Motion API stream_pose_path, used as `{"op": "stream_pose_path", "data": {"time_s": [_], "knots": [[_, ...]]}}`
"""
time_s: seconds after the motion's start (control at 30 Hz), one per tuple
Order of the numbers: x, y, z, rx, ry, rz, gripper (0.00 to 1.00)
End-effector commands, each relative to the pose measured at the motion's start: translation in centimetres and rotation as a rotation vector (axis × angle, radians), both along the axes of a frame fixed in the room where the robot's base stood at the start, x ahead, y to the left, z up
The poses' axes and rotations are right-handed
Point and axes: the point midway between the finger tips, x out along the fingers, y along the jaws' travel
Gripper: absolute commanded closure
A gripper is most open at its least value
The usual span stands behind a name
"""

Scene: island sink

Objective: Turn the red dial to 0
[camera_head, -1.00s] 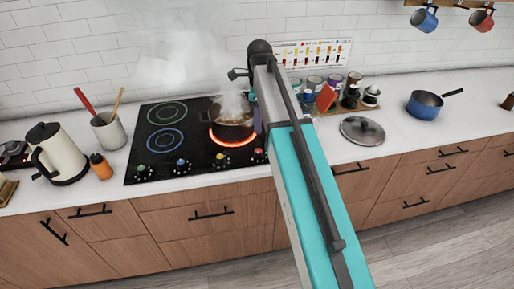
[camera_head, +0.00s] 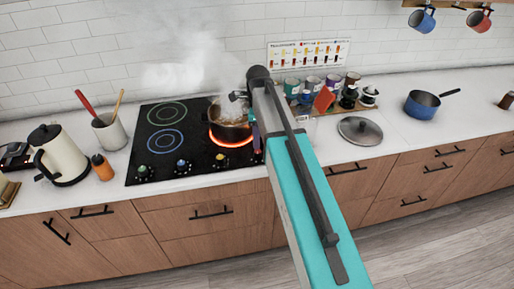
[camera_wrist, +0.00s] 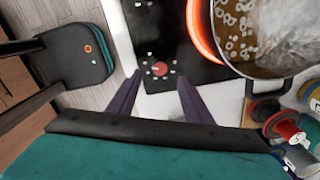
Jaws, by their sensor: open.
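The red dial (camera_wrist: 159,69) is on the black cooktop's front strip, upright in the wrist view, with small marks around it. My gripper (camera_wrist: 160,77) is open, its two purple fingers on either side of the dial in the picture. Whether they are level with the dial or above it, I cannot tell. In the head view my arm covers most of the gripper, and the dial is hardly visible beside it. A pot (camera_head: 230,130) of bubbling liquid stands on a glowing red burner (camera_head: 232,141) just behind the dial.
Green (camera_head: 143,172), blue (camera_head: 182,166) and yellow (camera_head: 220,160) dials line the cooktop front to the left. Steam rises from the pot. Jars and a pot lid (camera_head: 360,130) stand to the right. A kettle (camera_head: 62,156) is at the left.

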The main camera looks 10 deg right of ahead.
Motion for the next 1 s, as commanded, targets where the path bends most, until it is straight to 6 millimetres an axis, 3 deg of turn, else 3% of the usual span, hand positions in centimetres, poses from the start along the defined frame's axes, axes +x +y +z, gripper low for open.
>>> {"op": "stream_pose_path", "data": {"time_s": [0.63, 1.0], "knots": [[0.0, 0.1, -5.7, 0.000, 0.001, 0.002, 0.54], [0.0, 0.2, -7.0, 0.000, -0.001, 0.002, 0.54]]}}
